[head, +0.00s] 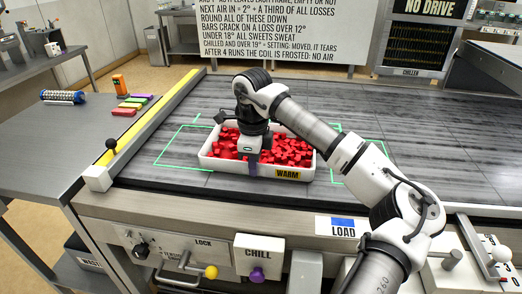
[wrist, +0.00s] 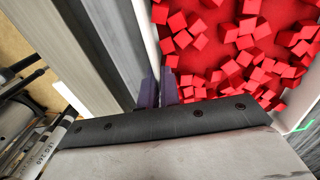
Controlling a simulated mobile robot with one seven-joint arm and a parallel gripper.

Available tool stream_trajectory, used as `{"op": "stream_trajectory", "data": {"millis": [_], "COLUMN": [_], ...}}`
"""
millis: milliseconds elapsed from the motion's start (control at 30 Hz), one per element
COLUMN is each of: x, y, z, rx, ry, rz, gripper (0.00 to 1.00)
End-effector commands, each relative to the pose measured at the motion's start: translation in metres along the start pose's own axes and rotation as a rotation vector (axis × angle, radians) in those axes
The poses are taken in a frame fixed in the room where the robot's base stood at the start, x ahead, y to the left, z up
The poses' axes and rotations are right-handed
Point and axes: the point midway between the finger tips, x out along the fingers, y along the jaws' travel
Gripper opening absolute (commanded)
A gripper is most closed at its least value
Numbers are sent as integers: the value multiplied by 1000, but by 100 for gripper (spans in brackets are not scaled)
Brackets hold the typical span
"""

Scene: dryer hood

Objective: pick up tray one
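A white tray (head: 222,164) full of red cubes (head: 286,150) sits on the dark slatted surface, with a yellow WARM label on its front wall. No number shows on it. My gripper (head: 253,166) points down at the tray's front wall, left of the label. In the wrist view, its two purple fingers (wrist: 160,90) lie close together, one on each side of the white tray wall (wrist: 147,30), with almost no gap. The red cubes (wrist: 235,45) lie on the inner side. The lower fingertips are partly hidden.
Green outlines (head: 160,164) mark the dark surface (head: 400,120) around the tray. A yellow-topped rail (head: 150,115) runs along the left. The front panel has a LOAD label (head: 343,227) and a CHILL box (head: 258,258). A grey side table (head: 60,130) holds small coloured items.

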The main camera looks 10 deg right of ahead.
Motion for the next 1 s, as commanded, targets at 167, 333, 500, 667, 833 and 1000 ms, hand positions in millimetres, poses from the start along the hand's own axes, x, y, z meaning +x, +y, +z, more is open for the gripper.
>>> {"op": "stream_trajectory", "data": {"millis": [167, 333, 500, 667, 833, 1000], "x": [0, -2, -2, -11, -39, -72], "y": [0, 0, 0, -1, -1, -1], "z": [0, 0, 0, 0, 0, 0], "rx": [0, 0, 0, 1, 1, 2], "ry": [0, 0, 0, 1, 1, 1], "rz": [0, -3, -3, -6, -8, -6], "gripper": [0, 0, 0, 0, 0, 0]}}
